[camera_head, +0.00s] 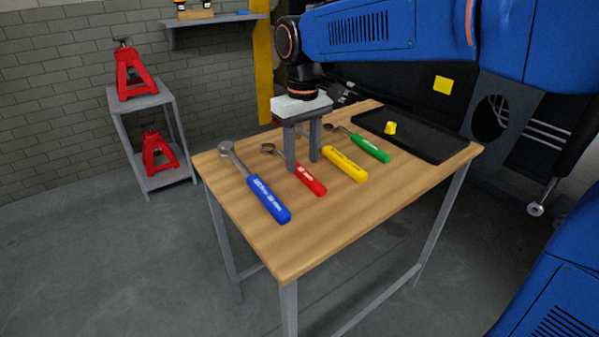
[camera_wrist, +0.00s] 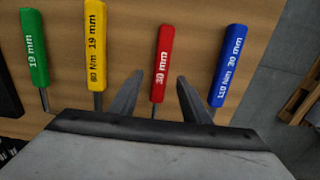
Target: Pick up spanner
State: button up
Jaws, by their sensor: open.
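My gripper (camera_head: 303,165) points down over the wooden table with its two fingers apart and nothing between them. In the wrist view the fingertips (camera_wrist: 159,80) lie on either side of the lower part of the red-handled spanner (camera_wrist: 162,62). The red spanner (camera_head: 308,180) lies flat on the table, its ring end to the upper left; I cannot tell the exact gap below the fingers. A green-handled spanner (camera_head: 370,148), marked 19 mm in the wrist view (camera_wrist: 34,50), lies farther right.
A blue-handled tool (camera_head: 268,199) and a yellow-handled tool (camera_head: 345,164) lie on either side of the red spanner. A black tray (camera_head: 425,145) with a small yellow piece (camera_head: 390,127) is at the table's far right. The table's (camera_head: 290,242) front is bare.

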aim_at(303, 171)
jog(key=shift+f, duration=1.9)
jog(key=shift+c, duration=0.3)
grip_shut()
jog(key=shift+r, duration=0.1)
